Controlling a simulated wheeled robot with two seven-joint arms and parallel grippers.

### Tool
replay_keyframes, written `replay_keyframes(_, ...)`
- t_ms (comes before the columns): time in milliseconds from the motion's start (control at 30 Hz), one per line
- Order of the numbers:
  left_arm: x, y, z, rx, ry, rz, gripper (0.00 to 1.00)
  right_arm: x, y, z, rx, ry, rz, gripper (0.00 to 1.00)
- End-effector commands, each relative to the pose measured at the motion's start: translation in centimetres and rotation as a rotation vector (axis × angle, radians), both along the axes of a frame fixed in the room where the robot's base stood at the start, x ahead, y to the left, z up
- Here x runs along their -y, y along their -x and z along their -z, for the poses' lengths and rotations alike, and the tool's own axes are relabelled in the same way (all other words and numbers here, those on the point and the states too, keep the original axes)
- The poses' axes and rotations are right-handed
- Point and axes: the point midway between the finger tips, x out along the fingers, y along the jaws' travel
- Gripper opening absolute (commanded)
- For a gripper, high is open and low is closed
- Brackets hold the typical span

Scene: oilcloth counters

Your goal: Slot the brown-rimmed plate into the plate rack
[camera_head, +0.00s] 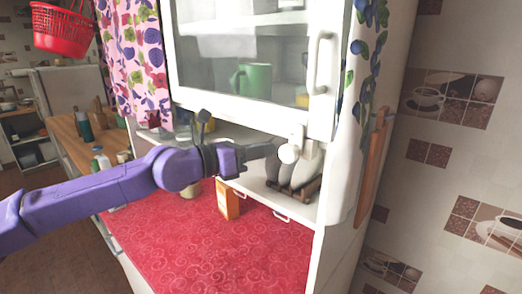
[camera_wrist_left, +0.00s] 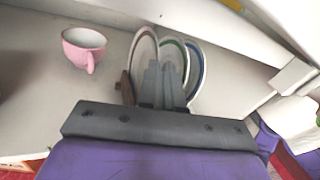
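The rack's brown end also shows in the left wrist view (camera_wrist_left: 127,88). My left gripper (camera_head: 270,150) reaches in from the left at the plates, and its fingers (camera_wrist_left: 163,82) overlap the lower part of the plates in the left wrist view. The fingers are close together; whether they grip the brown-rimmed plate is hidden. My right gripper is not in view.
A green-rimmed plate (camera_wrist_left: 174,48) and a blue-rimmed plate (camera_wrist_left: 197,62) stand beside it. A pink cup (camera_wrist_left: 83,46) stands left of the rack. An orange carton (camera_head: 228,201) stands on the red oilcloth (camera_head: 205,250). The glass-doored cabinet (camera_head: 250,75) overhangs the shelf.

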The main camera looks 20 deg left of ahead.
Motion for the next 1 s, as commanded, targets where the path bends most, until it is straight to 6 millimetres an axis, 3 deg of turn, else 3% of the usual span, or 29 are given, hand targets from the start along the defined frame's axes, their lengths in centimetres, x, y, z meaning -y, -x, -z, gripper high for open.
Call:
replay_keyframes(33,0.0,0.0,-0.1,0.001,0.0,0.0,0.18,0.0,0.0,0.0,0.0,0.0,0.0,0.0)
replay_keyframes(100,0.0,0.0,-0.1,0.001,0.0,0.0,0.34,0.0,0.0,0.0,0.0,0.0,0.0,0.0)
replay_keyframes(433,-0.4,0.4,0.1,0.001,0.003,-0.002,0.34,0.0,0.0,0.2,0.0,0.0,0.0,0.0)
replay_keyframes(800,-5.7,6.4,0.1,0.004,0.006,-0.002,0.34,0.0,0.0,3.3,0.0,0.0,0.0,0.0)
replay_keyframes(1000,-6.9,7.9,-0.3,0.003,0.001,0.0,0.34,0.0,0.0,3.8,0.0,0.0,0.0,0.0)
